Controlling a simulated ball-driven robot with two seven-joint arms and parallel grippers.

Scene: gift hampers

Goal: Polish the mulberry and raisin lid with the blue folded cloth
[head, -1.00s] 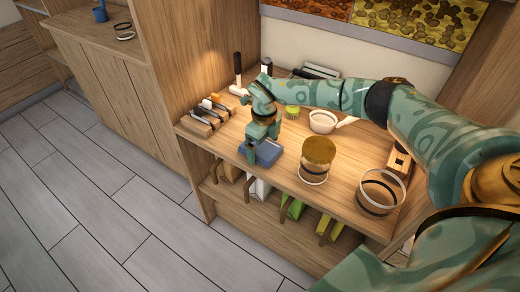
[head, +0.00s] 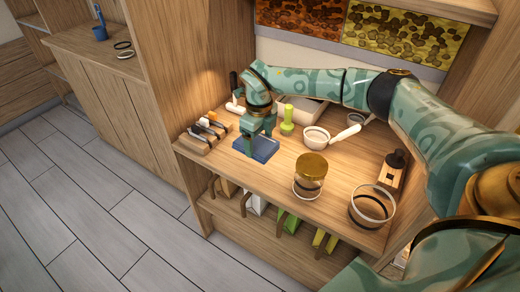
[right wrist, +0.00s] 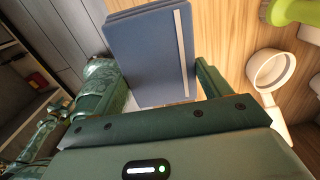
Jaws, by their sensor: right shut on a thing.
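The blue folded cloth (head: 265,149) is between the fingers of my right gripper (head: 254,146), near the shelf's front left. It fills the space between the fingers in the right wrist view (right wrist: 150,58). I cannot tell whether it touches the shelf. A glass jar with a gold lid (head: 311,163) stands upright to the right of the cloth, apart from it. I can read no label on it, so I cannot confirm it is the mulberry and raisin one. My left gripper is not in view.
A rack of tools (head: 203,134) stands left of the cloth. A green-handled brush (head: 287,121), a white pan (head: 316,138) and a wooden block with a dark top (head: 393,170) stand behind or right. An open glass jar (head: 372,206) is at the front right. Bare wood lies between cloth and lidded jar.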

